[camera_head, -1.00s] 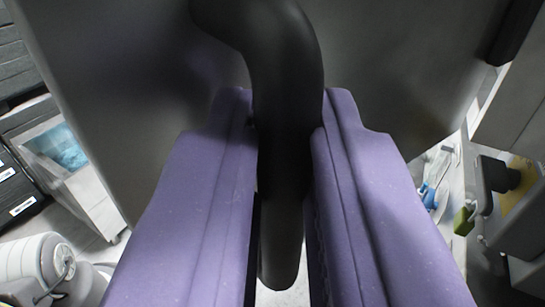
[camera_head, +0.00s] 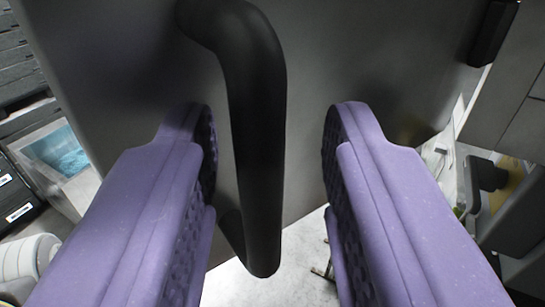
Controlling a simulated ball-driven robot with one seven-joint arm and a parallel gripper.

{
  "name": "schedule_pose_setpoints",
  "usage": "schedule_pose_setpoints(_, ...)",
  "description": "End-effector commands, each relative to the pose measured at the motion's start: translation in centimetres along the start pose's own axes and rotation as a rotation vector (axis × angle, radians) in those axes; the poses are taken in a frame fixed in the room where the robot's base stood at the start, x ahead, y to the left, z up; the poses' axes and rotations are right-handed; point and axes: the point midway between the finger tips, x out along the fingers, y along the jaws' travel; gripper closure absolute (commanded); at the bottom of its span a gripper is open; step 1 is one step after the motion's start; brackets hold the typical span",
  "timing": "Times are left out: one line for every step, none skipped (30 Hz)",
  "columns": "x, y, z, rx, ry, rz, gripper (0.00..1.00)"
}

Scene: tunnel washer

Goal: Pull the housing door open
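The housing door (camera_head: 390,60) is a large grey metal panel that fills the upper part of the view, with its lower edge showing above a pale floor. A black bent bar handle (camera_head: 262,150) stands on it. My gripper (camera_head: 268,120) has two purple padded fingers, spread wide apart. The handle lies between them, closer to the left finger, with a clear gap to the right finger. Neither fingertip visibly closes on it.
At left are a bin with blue contents (camera_head: 62,150), black crates (camera_head: 14,195) and a white cylindrical thing (camera_head: 25,262). At right stands grey equipment (camera_head: 515,200). Pale floor (camera_head: 290,265) shows below the door.

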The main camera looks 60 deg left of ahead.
Motion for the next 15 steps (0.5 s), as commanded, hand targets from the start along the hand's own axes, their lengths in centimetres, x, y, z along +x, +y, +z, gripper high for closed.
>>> schedule_pose_setpoints(-1.0,0.1,-0.1,0.0,0.003,0.002,0.63)
schedule_pose_setpoints(-1.6,0.1,-0.1,0.0,0.003,0.002,0.63)
schedule_pose_setpoints(-2.4,0.1,-0.2,0.0,0.003,0.002,0.63)
schedule_pose_setpoints(-2.9,0.1,-0.2,0.0,0.004,0.002,0.63)
schedule_pose_setpoints(-3.4,0.1,-0.1,0.001,0.003,0.001,0.63)
schedule_pose_setpoints(-4.1,0.2,-0.2,0.001,0.002,0.0,0.63)
schedule_pose_setpoints(-4.5,0.2,-0.2,0.001,0.003,0.001,0.63)
schedule_pose_setpoints(-4.9,0.2,-0.2,0.001,0.001,0.0,0.63)
schedule_pose_setpoints(-5.3,0.2,-0.2,0.001,0.001,0.0,0.63)
schedule_pose_setpoints(-5.5,0.2,-0.1,0.002,0.0,-0.001,0.63)
schedule_pose_setpoints(-5.7,0.2,-0.1,0.002,0.0,-0.001,0.63)
schedule_pose_setpoints(-5.8,0.2,0.0,0.002,0.0,-0.001,0.63)
schedule_pose_setpoints(-5.9,0.2,0.0,0.002,0.0,-0.002,0.63)
schedule_pose_setpoints(-5.9,0.2,0.0,0.002,0.0,-0.002,0.63)
schedule_pose_setpoints(-6.0,0.2,0.0,0.002,-0.001,-0.002,0.63)
